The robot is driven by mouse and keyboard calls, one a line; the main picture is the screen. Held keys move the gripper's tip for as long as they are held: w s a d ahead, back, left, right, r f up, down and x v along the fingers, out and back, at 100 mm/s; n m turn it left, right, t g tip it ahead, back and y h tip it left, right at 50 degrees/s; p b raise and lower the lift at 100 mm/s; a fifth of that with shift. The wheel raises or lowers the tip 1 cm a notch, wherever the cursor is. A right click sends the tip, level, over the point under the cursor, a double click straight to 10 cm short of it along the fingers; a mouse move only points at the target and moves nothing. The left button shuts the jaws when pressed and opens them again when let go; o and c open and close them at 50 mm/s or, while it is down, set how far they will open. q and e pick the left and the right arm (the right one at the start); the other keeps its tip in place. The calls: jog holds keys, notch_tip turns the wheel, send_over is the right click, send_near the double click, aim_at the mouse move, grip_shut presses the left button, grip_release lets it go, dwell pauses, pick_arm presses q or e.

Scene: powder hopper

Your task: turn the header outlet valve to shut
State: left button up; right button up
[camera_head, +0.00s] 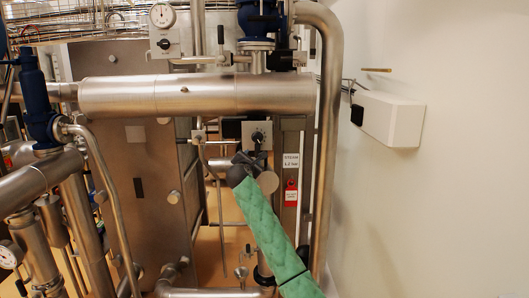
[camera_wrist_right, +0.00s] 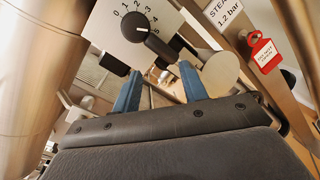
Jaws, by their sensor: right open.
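A white dial plate marked from 0 upward (camera_wrist_right: 112,28), with a round black knob (camera_wrist_right: 142,33), is just ahead of my right gripper. A dark bar runs from the knob towards the lower right. In the head view the knob (camera_head: 258,136) sits below the large horizontal steel pipe (camera_head: 200,95). My right gripper (camera_wrist_right: 160,86) is open, its two blue fingers apart with nothing between them, and the dial is beyond the fingertips. In the head view the right gripper (camera_head: 247,160) is just below the dial, its fingers small and dark. My left gripper is not in view.
A round pale metal disc (camera_wrist_right: 220,75) is close beside the right-hand finger. A red tag (camera_wrist_right: 263,53) hangs by the white steam label (camera_wrist_right: 228,14). A thick vertical pipe (camera_head: 328,150) stands right of my arm. Another dial plate (camera_head: 166,42) is above the horizontal pipe.

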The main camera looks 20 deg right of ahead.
aim_at(257, 150)
jog(key=w+d+n+p, duration=0.1)
jog(key=n, duration=0.1)
jog(key=w+d+n+p, duration=0.1)
jog(key=w+n, duration=0.1)
jog(key=w+d+n+p, duration=0.1)
jog(key=w+n, duration=0.1)
jog(key=n, duration=0.1)
jog(key=shift+d+r+h, duration=0.1)
jog(key=shift+r+h, duration=0.2)
jog(key=shift+h, duration=0.1)
pick_arm(q)
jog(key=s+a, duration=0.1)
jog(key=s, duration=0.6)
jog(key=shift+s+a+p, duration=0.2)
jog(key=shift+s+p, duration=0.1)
jog(key=shift+p, duration=0.05)
pick_arm(e)
jog(key=shift+w+d+f, duration=0.1)
jog(key=shift+w+d, duration=0.1)
jog(key=shift+w, duration=0.2)
jog(key=shift+w+d+f, duration=0.1)
jog(key=shift+w+d, duration=0.05)
jog(key=shift+w, duration=0.25)
grip_shut()
